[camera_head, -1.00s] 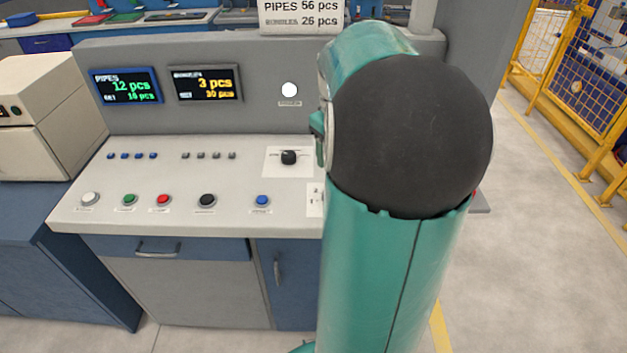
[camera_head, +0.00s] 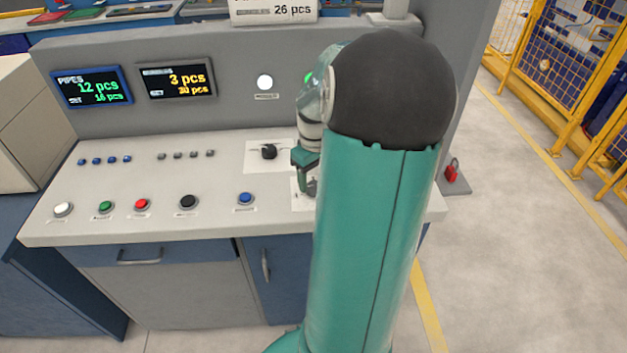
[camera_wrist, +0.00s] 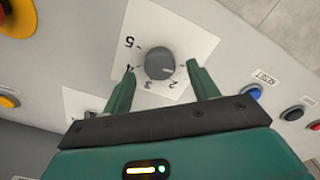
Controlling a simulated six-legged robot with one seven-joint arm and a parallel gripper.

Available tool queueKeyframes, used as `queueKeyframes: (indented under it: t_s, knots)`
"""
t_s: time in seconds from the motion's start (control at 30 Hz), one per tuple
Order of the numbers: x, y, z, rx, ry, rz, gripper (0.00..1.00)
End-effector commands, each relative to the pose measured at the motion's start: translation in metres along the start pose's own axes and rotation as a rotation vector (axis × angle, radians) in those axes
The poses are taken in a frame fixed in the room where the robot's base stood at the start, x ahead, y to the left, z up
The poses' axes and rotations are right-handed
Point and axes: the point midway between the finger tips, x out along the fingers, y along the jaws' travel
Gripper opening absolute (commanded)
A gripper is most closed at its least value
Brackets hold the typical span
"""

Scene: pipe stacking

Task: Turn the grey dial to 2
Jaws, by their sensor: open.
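The grey dial (camera_wrist: 160,62) shows in the wrist view on a white plate (camera_wrist: 192,32) with numbers around it, 5, 4, 3 and 2 among them. I cannot clearly read which number it points to. My gripper (camera_wrist: 161,68) is open, with one green fingertip on each side of the dial; I cannot tell whether either touches it. In the head view my gripper (camera_head: 306,172) is over the right part of the console, largely hidden by my arm. The grey dial cannot be made out there.
The console (camera_head: 140,180) has a black knob (camera_head: 268,151), a blue button (camera_head: 246,198) and several other buttons. Two displays (camera_head: 92,87) stand on its back panel. In the wrist view, a blue button (camera_wrist: 252,92) lies right of the dial and a yellow button (camera_wrist: 8,98) left.

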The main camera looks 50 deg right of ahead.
Motion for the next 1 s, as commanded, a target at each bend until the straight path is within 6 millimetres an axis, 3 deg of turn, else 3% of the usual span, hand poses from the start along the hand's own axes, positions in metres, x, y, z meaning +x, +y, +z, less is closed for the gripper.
queueKeyframes:
  t_s: [0.2,0.47,0.7,1.0]
  knots:
    - [0.019,0.0,-0.002,0.0,0.0,0.0,0.59]
    - [0.021,0.0,-0.003,-0.001,0.001,0.001,0.59]
    - [0.02,0.0,-0.003,-0.001,0.001,0.001,0.15]
    - [0.02,0.0,-0.003,0.023,0.001,0.001,0.15]
